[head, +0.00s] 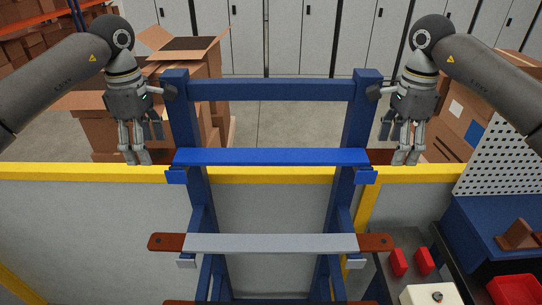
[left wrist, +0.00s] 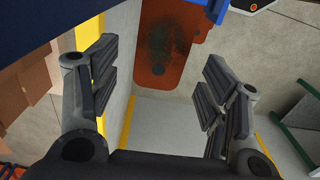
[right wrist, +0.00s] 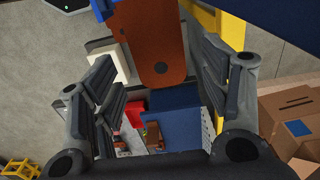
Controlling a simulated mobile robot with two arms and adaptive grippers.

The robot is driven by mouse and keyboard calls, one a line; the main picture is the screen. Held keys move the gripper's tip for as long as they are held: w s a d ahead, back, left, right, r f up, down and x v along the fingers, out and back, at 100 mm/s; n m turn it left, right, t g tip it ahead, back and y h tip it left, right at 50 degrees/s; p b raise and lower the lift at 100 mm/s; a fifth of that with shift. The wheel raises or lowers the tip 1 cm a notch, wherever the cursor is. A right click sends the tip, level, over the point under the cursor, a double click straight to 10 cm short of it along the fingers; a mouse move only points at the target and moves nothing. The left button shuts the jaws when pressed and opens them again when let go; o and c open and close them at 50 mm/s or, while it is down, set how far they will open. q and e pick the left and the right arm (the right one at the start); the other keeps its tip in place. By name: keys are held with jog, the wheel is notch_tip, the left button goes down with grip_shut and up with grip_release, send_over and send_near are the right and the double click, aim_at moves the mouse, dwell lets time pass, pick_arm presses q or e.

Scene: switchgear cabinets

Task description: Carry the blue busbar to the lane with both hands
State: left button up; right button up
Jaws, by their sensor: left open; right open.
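The blue busbar (head: 270,157) lies level across the upper brackets of a blue rack (head: 270,90). Its bare copper ends stick out past the rack posts and are partly hidden by my fingers in the head view. My left gripper (head: 136,158) points down just beyond the left end, open and empty. My right gripper (head: 405,158) is likewise at the right end, open and empty. The left copper end (left wrist: 168,45) shows between the open fingers in the left wrist view, and the right copper end (right wrist: 155,42) does so in the right wrist view. I cannot make out the lane.
A grey busbar (head: 270,243) with copper ends lies on lower brackets. A yellow-topped grey barrier (head: 80,172) runs behind the rack. Cardboard boxes (head: 190,90) stand behind on the left. A blue workbench (head: 490,225) with red bins stands at right. Open floor shows behind the rack.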

pick_arm(q)
jog(key=shift+f, duration=0.6)
pick_arm(e)
jog(key=shift+f, duration=0.6)
pick_arm(q)
grip_shut()
pick_arm(e)
grip_shut()
